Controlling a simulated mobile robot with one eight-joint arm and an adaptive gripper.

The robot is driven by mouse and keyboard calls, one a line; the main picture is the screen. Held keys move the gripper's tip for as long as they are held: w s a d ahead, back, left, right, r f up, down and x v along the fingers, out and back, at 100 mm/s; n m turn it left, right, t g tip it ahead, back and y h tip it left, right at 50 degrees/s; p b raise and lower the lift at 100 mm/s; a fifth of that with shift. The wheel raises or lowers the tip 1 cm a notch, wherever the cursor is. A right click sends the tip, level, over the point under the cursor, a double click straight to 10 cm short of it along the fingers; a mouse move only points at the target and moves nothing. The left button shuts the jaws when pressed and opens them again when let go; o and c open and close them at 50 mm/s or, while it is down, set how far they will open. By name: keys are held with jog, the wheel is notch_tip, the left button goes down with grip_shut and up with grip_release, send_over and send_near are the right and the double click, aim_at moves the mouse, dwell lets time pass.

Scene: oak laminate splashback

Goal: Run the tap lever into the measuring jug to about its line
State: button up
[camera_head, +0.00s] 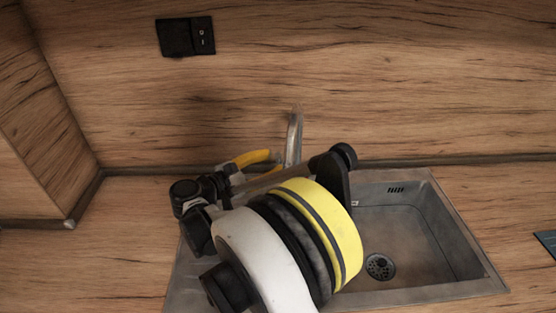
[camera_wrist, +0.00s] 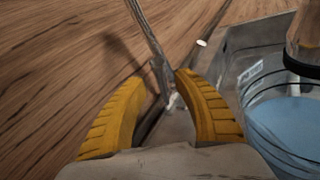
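The chrome tap (camera_head: 295,135) stands at the back of the sink, partly behind my arm. In the wrist view a slim metal part of the tap (camera_wrist: 149,35) runs down between my fingers; I cannot tell which part is the lever. My gripper (camera_head: 262,157) has yellow ribbed fingers. In the wrist view my gripper (camera_wrist: 162,80) has its fingertips apart, on either side of the metal part. The clear measuring jug (camera_wrist: 250,75) is at the right of the wrist view, with light blue liquid (camera_wrist: 290,128) inside. Its line is not readable. My arm hides the jug in the head view.
The steel sink (camera_head: 405,215) has a drain (camera_head: 380,266) and a bare right side. A black wall socket (camera_head: 186,37) is on the wooden splashback. A round tube end with a dark ring (camera_wrist: 305,42) hangs above the liquid. A dark flat item (camera_head: 546,242) lies at the right.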

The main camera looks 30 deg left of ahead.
jog(key=v, duration=0.9)
jog(key=shift+s, duration=0.2)
